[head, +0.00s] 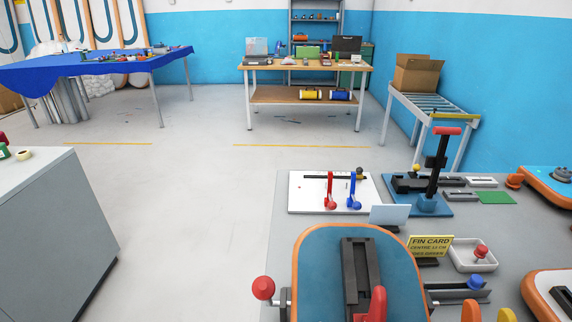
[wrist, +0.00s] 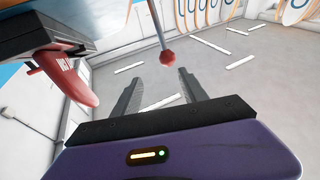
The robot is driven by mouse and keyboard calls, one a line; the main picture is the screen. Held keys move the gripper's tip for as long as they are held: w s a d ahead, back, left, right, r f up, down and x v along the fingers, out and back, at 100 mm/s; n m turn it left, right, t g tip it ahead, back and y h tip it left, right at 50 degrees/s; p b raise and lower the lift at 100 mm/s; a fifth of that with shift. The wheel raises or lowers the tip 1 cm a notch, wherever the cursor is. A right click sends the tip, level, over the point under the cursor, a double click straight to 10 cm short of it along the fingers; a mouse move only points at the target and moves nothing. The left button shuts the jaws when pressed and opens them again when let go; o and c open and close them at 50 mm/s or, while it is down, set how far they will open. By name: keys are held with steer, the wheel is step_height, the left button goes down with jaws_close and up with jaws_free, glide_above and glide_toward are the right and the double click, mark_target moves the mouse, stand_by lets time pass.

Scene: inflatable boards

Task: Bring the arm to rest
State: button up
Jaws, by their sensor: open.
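My gripper (wrist: 160,77) shows in the wrist view. Its two dark fingers stand well apart with nothing held between them, above a purple body with a small lit display. A red fin (wrist: 68,80) with lettering is at the left of that view, outside the fingers. A red ball on a thin grey rod (wrist: 168,58) appears beyond the fingertips; I cannot tell how far. My gripper does not show in the head view. There, a teal board with an orange rim (head: 318,256) bears a dark fin box (head: 358,268) and a red fin (head: 376,304) at the near edge.
A red-knobbed clamp (head: 263,288) stands left of the board. The grey bench (head: 278,228) also bears a white plate (head: 300,204), a red-handled press (head: 434,170), a yellow fin card (head: 430,245) and a white tray (head: 460,262). A grey cabinet (head: 55,215) stands left; open floor (head: 190,210) lies between.

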steer(key=s+d+f+m+g+h, duration=0.2)
steer(key=s+d+f, duration=0.4)
steer(key=s+d, duration=0.3)
steer(key=s+d+f+m+g+h, duration=0.2)
steer(key=s+d+f+g+h, duration=0.1)
steer(key=s+d+f+h, duration=0.2)
steer(key=s+d+f, duration=0.2)
steer(key=s+d, duration=0.2)
steer(key=shift+s+d+m, duration=0.2)
steer(key=shift+s+m, duration=0.05)
steer(key=shift+m, duration=0.05)
